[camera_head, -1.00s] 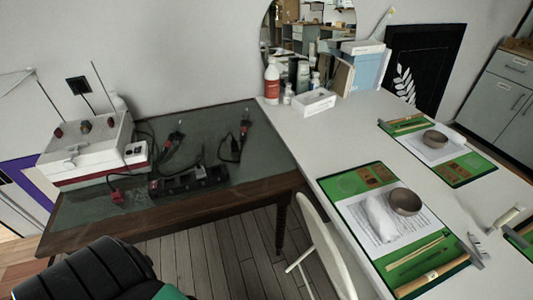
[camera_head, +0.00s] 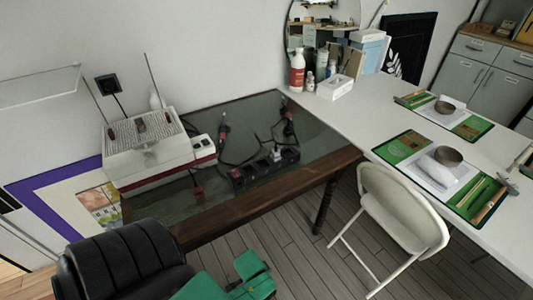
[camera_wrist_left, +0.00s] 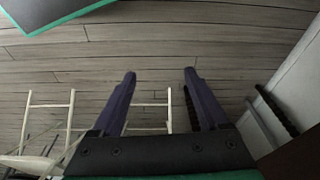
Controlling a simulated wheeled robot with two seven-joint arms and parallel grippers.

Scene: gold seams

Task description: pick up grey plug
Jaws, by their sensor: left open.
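On the dark-topped table (camera_head: 230,120), a black power strip (camera_head: 255,173) lies near the front edge. A small pale grey plug (camera_head: 277,156) appears to sit on it, upright, near the right half. My right gripper is not in view.
A white device (camera_head: 150,150) stands left of the strip. A white folding chair (camera_head: 405,210) stands in front of the long white table (camera_head: 370,125), which holds green mats and bowls. Bottles (camera_head: 298,72) stand at the back. Open floor lies between chair and dark table.

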